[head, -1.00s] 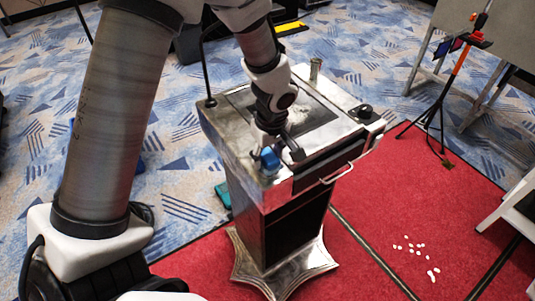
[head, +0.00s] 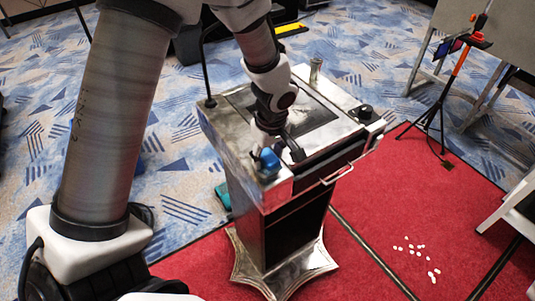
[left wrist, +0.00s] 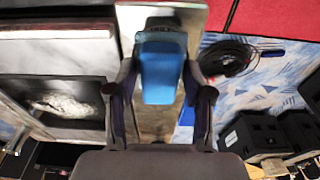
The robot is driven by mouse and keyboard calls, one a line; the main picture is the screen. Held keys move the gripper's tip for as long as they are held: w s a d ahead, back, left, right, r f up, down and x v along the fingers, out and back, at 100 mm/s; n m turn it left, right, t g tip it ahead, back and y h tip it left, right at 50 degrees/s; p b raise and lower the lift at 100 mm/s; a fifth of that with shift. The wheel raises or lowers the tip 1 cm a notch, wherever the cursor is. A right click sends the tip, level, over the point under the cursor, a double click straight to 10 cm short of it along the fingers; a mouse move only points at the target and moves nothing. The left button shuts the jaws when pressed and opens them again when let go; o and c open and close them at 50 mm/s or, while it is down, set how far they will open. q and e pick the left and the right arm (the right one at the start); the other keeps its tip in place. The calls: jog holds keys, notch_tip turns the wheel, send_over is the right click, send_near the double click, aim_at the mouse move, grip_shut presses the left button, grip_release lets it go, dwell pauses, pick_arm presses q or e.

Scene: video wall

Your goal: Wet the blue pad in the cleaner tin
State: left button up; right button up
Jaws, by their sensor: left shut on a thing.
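My left gripper (head: 280,153) is over the front left corner of the metal lectern top. It is shut on the blue pad (head: 268,160). In the left wrist view the blue pad (left wrist: 161,72) sits between the two dark fingers, with a pale grey part at its far end. I cannot tell whether the pad touches the surface below. I cannot make out the cleaner tin for certain; it may be hidden by the pad and gripper. My right gripper is not in view.
The lectern (head: 228,134) carries a metal cylinder (head: 315,70) at its back corner and a black round object (head: 365,112) at its right. A front handle (head: 336,174) sticks out. A tripod (head: 435,115) stands right. Several white pieces (head: 418,250) lie on red carpet.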

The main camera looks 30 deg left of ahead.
aim_at(267, 155)
pick_arm(q)
jog(key=shift+r+p, duration=0.7)
jog(key=shift+r, duration=0.15)
notch_tip(267, 155, up, 5)
jog(key=p, duration=0.3)
jog(key=shift+r+p, duration=0.15)
jog(key=shift+p, duration=0.15)
